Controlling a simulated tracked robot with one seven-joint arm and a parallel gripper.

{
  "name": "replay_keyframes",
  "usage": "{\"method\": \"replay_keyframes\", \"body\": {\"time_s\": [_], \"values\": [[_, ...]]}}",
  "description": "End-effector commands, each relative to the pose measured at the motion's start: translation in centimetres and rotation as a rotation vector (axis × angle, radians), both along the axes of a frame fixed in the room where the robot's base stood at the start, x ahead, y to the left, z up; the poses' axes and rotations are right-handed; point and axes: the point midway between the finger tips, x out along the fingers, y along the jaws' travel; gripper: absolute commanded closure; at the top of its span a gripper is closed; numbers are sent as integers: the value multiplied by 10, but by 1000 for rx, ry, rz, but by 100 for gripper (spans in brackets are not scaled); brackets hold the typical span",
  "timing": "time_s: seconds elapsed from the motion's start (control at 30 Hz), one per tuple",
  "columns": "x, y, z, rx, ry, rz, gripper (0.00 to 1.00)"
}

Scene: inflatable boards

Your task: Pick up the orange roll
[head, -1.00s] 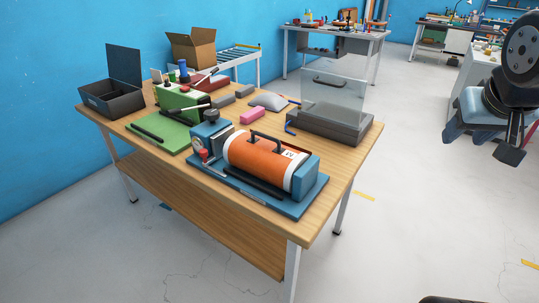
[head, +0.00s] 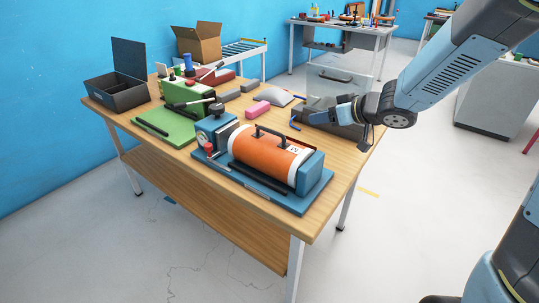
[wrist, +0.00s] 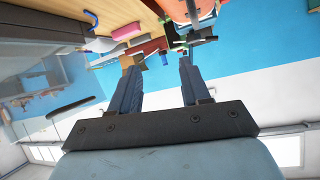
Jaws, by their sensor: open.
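The orange roll (head: 268,157) is a thick orange cylinder with a white band marked with dark print near its right end. It lies across a blue stand (head: 312,195) between blue end blocks, with a dark handle arching over it. My gripper (head: 334,124) is above the table's right side, to the right of and behind the roll, apart from it. In the wrist view my gripper (wrist: 160,62) has its two fingers spread with nothing between them. An orange piece, probably the roll (wrist: 180,9), shows at that view's top edge, partly cut off.
A grey case with a clear raised lid (head: 325,84) stands behind my gripper. A pink block (head: 258,109), a grey pouch (head: 279,96) and a green device (head: 172,125) share the wooden table (head: 225,205). An open black box (head: 117,93) is at the far left.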

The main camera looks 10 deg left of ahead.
Motion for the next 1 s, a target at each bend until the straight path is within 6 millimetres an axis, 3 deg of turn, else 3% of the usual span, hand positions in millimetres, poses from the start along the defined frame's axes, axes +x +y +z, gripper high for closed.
{"method": "replay_keyframes", "body": {"time_s": [0.1,0.3,0.7,1.0], "values": [[-14,22,-16,57,62,106,53],[-25,40,-26,101,110,181,53],[-9,94,-53,101,111,185,53],[-2,111,-62,101,110,182,53]]}}
